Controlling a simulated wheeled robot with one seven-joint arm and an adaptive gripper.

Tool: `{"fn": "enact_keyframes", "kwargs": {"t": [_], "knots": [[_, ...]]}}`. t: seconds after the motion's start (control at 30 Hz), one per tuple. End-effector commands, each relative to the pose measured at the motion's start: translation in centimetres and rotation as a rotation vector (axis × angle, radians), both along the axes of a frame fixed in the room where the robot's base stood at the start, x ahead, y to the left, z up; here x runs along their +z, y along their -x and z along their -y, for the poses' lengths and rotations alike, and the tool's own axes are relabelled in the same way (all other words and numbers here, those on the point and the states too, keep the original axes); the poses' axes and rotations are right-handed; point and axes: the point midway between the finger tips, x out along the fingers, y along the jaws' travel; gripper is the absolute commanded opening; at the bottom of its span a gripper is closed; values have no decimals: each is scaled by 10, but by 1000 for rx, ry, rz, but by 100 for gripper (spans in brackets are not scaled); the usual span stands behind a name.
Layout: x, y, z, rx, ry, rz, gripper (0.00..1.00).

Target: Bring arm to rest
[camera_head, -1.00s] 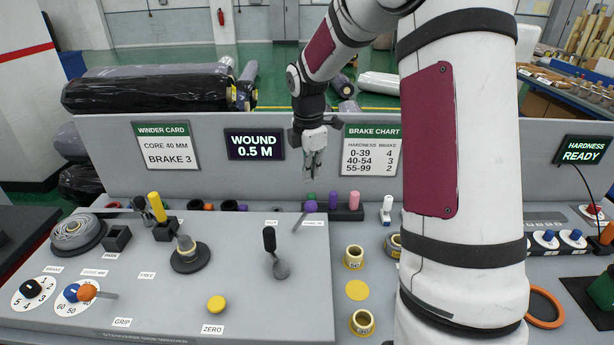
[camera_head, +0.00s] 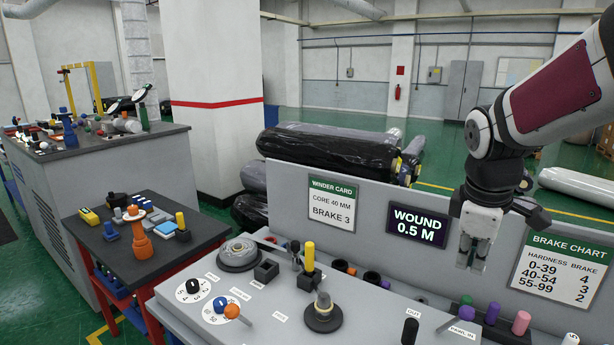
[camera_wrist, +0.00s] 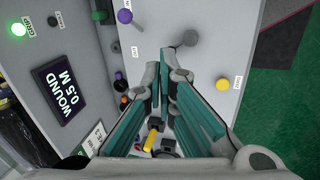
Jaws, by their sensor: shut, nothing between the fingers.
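My gripper (camera_head: 472,256) hangs at the end of my arm, pointing down, in front of the panel between the WOUND display and the brake chart in the head view. Its fingers are close together with nothing between them. In the wrist view its green-padded fingers (camera_wrist: 160,80) reach up over the grey console. The gripper is above the console and appears apart from everything on it.
The grey console (camera_head: 385,300) carries levers, knobs and a yellow-topped handle (camera_head: 309,256). Behind it stands the upright panel with the WOUND display (camera_head: 417,226) and brake chart (camera_head: 562,268). A dark side table (camera_head: 165,262) stands left. Wrapped rolls (camera_head: 330,148) lie behind.

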Motion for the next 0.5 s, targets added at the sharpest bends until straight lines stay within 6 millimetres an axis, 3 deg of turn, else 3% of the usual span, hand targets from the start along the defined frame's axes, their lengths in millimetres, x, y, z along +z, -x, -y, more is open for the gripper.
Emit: {"fn": "enact_keyframes", "kwargs": {"t": [0.2,0.5], "knots": [[32,57,-40,-272,-82,147,0],[41,134,-80,-630,-306,301,0]]}}
